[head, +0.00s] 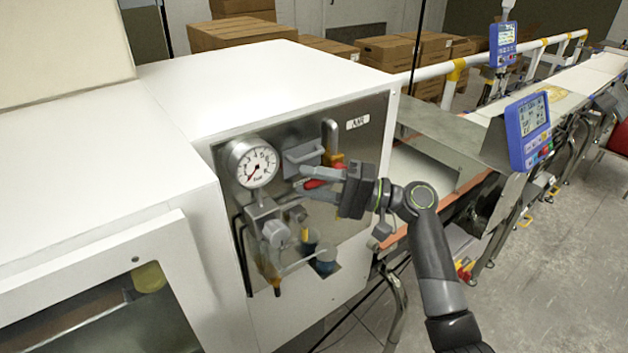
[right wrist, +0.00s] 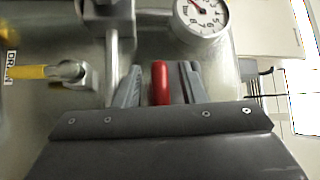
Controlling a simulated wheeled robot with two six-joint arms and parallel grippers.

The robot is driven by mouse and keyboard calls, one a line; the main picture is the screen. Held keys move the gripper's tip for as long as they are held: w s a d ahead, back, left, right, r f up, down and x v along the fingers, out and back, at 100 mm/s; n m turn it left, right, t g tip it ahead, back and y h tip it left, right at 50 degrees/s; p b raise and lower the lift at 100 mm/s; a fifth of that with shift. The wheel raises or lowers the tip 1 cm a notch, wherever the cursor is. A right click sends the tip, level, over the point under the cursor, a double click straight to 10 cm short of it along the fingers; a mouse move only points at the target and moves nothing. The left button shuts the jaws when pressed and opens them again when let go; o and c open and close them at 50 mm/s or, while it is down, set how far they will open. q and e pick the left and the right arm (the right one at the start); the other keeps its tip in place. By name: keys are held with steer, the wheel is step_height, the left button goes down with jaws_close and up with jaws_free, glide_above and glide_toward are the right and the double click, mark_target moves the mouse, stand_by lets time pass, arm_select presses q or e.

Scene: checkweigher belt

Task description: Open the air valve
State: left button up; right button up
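The air panel (head: 366,150) is a metal plate set in the white cabinet, with a small "AIR" label (head: 358,122). A red valve handle (head: 314,183) sticks out from its middle and also shows in the right wrist view (right wrist: 160,83). My right gripper (head: 308,183) is at the panel with one finger on each side of the red handle. In the right wrist view, its fingers (right wrist: 157,85) stand apart, with a visible gap between the left finger and the handle. The handle's root is hidden. My left gripper is out of view.
A round pressure gauge (head: 251,164) is left of the gripper, its needle low. A yellow lever (right wrist: 35,72) lies beside a partly readable label. A conveyor and blue display (head: 527,130) stand at right.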

jaws_close()
steer(key=shift+r+m+y+b, duration=0.1)
steer(key=shift+m+y+b, duration=0.25)
steer(key=shift+b, duration=0.2)
steer(key=shift+r+m, duration=0.2)
steer(key=shift+m, duration=0.05)
steer(key=shift+r, duration=0.1)
jaws_free()
